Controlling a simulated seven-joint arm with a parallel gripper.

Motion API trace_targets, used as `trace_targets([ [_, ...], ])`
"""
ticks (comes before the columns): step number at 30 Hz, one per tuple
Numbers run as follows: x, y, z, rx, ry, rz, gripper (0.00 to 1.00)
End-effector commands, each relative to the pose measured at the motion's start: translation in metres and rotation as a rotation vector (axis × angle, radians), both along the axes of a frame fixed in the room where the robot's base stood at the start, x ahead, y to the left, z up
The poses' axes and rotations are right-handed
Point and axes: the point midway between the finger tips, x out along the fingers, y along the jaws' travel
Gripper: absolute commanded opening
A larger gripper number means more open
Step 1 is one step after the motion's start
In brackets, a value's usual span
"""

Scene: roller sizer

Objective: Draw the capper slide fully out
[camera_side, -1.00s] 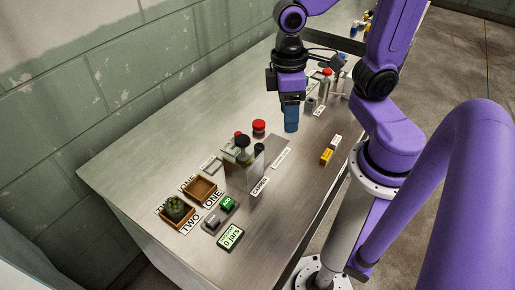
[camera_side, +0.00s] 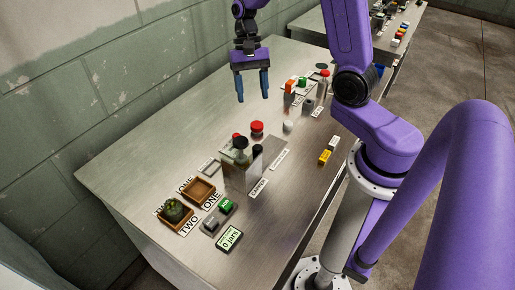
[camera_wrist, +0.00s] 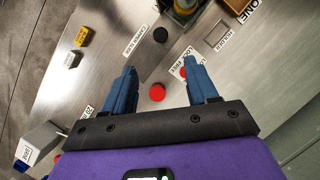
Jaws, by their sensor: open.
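The capper (camera_side: 236,176) is a grey housing in the middle of the bench, with a jar-like form in it; its top edge shows in the wrist view (camera_wrist: 186,8). A black knob (camera_side: 258,149) stands at its right side, near a label reading CAPPER SLIDE in the wrist view; the knob shows there too (camera_wrist: 160,34). How far the slide is out, I cannot tell. My gripper (camera_side: 253,99) is open and empty, fingers pointing down, above the bench behind the capper. In the wrist view its blue fingers (camera_wrist: 163,67) are apart, touching nothing.
A red button (camera_side: 257,128) stands between my gripper and the capper. A smaller red knob (camera_wrist: 183,72) is by a lock label. Brown trays (camera_side: 198,190), a green button (camera_side: 227,205) and a jar counter (camera_side: 229,238) are in front. Yellow and white blocks (camera_side: 325,156) lie right.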

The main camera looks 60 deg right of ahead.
Motion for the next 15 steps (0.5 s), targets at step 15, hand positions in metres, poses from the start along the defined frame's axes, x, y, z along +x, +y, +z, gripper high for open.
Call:
trace_targets([
  [15,-0.01,0.007,-0.047,0.005,0.022,-0.056,0.58],
])
